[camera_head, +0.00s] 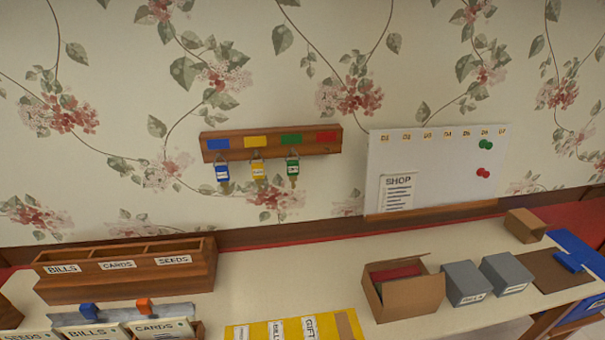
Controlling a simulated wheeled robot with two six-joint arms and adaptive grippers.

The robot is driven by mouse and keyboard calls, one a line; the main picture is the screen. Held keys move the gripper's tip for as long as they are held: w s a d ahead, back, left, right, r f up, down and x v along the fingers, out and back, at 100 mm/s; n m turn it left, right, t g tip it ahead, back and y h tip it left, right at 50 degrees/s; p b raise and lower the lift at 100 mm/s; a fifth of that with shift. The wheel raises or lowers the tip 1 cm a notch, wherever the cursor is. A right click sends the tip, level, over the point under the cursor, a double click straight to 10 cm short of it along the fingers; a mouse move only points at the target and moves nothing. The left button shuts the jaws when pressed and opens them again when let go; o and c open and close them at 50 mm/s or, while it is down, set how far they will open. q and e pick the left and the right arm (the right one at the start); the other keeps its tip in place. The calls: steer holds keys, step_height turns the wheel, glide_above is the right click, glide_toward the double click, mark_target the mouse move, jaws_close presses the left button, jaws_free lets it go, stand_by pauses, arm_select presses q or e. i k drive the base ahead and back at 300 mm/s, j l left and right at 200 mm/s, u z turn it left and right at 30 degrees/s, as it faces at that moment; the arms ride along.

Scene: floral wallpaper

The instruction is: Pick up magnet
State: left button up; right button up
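A white board (432,190) hangs on the wall at the right, with a row of small orange marks along its top. A green magnet-like piece (486,145) sits on its upper right part. A red one (484,173) sits just below the green one. Each looks like a small knob or pair of knobs; the exact shape is too small to tell. A paper headed SHOP (398,192) is on the board's lower left. Neither of my grippers is in view.
A wooden key rack (270,143) with blue, yellow and green tagged keys hangs left of the board. The table (270,270) holds a labelled wooden sorter (130,285), an open cardboard box (408,296), grey boxes (466,282) and a small brown box (524,225). The table's middle is clear.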

mark_target(481, 172)
steer(key=z, duration=1.4)
